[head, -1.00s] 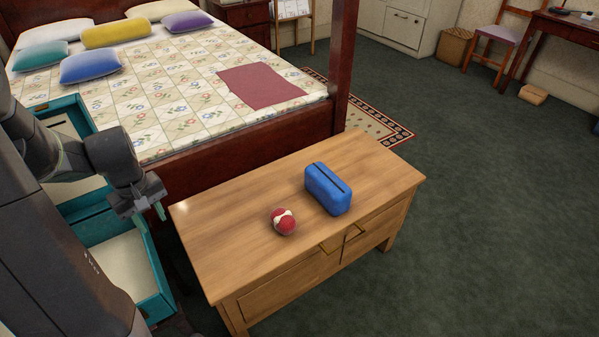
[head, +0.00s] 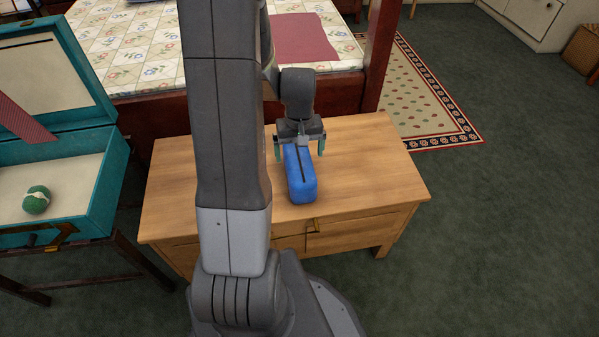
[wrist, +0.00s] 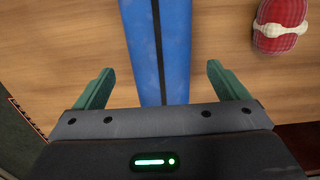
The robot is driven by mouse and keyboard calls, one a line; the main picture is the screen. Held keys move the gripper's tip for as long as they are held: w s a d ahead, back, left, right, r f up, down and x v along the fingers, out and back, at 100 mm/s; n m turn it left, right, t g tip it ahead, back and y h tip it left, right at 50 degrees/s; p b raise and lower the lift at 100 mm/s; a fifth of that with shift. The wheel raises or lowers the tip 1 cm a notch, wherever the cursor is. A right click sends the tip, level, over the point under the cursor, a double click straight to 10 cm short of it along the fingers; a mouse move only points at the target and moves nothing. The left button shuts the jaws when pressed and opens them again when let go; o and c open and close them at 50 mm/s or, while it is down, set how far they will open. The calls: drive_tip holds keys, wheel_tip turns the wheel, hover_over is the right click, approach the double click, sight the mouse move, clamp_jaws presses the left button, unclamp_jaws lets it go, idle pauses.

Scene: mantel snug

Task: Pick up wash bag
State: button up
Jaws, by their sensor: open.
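The wash bag (head: 302,186) is a blue block-shaped bag with a dark zip line along its top. It lies on the wooden chest (head: 376,185). My gripper (head: 300,148) is open above the bag's far end, its green fingers to either side of it. In the wrist view the bag (wrist: 174,50) runs between the open fingertips of my gripper (wrist: 160,80), with a gap on each side. I cannot tell how far down the fingers reach.
An open teal case (head: 118,180) with a green ball (head: 37,199) stands at left. The bed (head: 140,55) is behind the chest. The chest's right side is clear.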

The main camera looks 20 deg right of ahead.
sight(299, 159)
drive_tip(key=shift+s+d+f, duration=0.1)
drive_tip(key=shift+d+f, duration=0.1)
drive_tip(key=shift+f, duration=0.05)
drive_tip(key=f, duration=0.1)
drive_tip(key=f+b, duration=0.1)
drive_tip(key=f, duration=0.1)
drive_tip(key=f+b, duration=0.1)
drive_tip(key=f, duration=0.1)
drive_tip(key=shift+a+f, duration=0.1)
drive_tip(key=shift+a, duration=0.15)
drive_tip(key=c, duration=1.3)
